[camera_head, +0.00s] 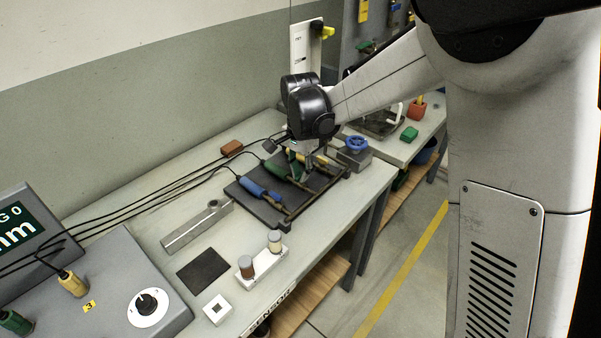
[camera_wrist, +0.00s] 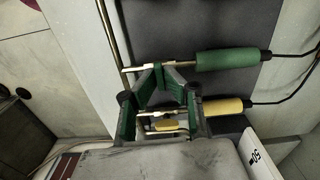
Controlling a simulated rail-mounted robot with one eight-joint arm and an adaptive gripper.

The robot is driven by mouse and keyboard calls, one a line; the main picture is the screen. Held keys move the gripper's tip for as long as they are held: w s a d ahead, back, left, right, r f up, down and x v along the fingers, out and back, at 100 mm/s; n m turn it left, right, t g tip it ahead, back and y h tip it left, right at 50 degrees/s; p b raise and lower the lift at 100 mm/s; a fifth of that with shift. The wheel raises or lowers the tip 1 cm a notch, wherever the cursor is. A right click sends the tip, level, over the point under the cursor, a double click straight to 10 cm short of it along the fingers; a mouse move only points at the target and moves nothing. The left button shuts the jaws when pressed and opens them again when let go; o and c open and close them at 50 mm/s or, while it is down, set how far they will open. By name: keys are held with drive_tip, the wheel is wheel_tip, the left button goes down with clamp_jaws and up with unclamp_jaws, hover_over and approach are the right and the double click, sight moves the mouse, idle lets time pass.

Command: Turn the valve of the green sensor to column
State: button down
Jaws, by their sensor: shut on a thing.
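The green sensor (camera_head: 277,171) lies on a dark panel (camera_head: 238,198) between a blue sensor (camera_head: 254,188) and a yellow sensor (camera_head: 313,156). In the wrist view the green sensor (camera_wrist: 228,60) shows its green handle, pale collar and brass pipe. My gripper (camera_wrist: 159,68) is shut at the pale fitting left of this handle, on the green sensor's valve; its fingertips hide most of the valve, so its exact angle is unclear. The yellow sensor (camera_wrist: 222,106) passes under my gripper. In the head view my gripper (camera_head: 308,168) is over the panel's far end, partly hidden by my wrist.
A blue handwheel (camera_head: 357,143) on a grey block stands right beside the panel. A metal channel (camera_head: 197,227), a dark mat (camera_head: 204,269) and a white holder with two vials (camera_head: 262,262) lie nearer. Black cables run left across the bench. A dial box (camera_head: 120,290) stands front left.

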sight(300, 175)
drive_tip(key=n+b, duration=0.1)
drive_tip(key=n, duration=0.3)
drive_tip(key=shift+f+n+b, duration=0.1)
drive_tip(key=shift+n+b, duration=0.2)
drive_tip(key=shift+b, duration=0.05)
drive_tip(key=n+b, duration=0.1)
drive_tip(key=n, duration=0.3)
drive_tip(key=shift+n, duration=0.3)
drive_tip(key=n+b, duration=0.1)
drive_tip(key=n, duration=0.8)
drive_tip(key=shift+b, duration=0.3)
drive_tip(key=shift+n, duration=0.4)
idle(0.7)
drive_tip(key=c, duration=1.9)
unclamp_jaws()
drive_tip(key=shift+o, duration=0.2)
wheel_tip(300, 175, up, 12)
